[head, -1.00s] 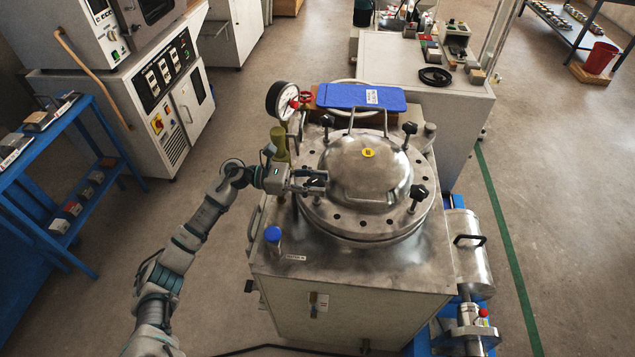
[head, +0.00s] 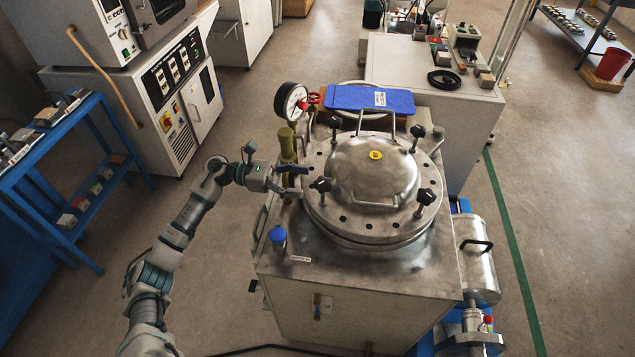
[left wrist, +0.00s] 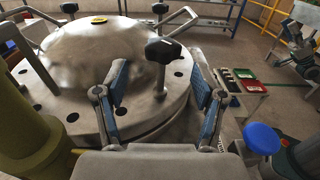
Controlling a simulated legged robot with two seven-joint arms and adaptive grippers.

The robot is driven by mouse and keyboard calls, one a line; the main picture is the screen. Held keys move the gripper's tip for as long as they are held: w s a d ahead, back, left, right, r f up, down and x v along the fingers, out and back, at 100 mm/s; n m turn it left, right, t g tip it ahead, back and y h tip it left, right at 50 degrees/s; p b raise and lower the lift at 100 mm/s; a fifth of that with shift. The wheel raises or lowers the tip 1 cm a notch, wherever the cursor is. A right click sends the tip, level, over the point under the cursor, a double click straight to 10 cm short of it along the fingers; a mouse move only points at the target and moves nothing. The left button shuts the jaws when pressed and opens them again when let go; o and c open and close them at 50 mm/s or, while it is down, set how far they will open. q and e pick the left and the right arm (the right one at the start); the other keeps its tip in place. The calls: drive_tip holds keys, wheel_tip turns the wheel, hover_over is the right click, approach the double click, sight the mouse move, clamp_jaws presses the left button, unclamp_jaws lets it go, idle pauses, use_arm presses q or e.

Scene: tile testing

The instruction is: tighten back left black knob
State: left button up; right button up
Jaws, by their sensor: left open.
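A steel vessel (head: 365,230) has a domed lid (head: 368,168) with black knobs around its flange. The back left black knob (head: 334,122) stands upright near the gauge. The front left black knob (head: 321,184) is just right of my left gripper (head: 296,182). My left gripper is open and empty, pointing right at the flange's left edge. In the left wrist view its blue-padded fingers (left wrist: 160,88) are spread, with the front left knob (left wrist: 163,50) upright beyond and between them, apparently clear of both pads.
A pressure gauge (head: 291,101) and an olive cylinder (head: 287,146) stand close behind my left gripper. A blue-capped fitting (head: 278,236) is in front of it. Lid handles (head: 378,204) rise from the dome. A blue pad (head: 369,98) lies behind the vessel.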

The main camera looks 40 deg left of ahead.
use_arm(q)
drive_tip(key=v, duration=0.5)
drive_tip(key=shift+a+f, duration=0.1)
drive_tip(key=shift+a, duration=0.2)
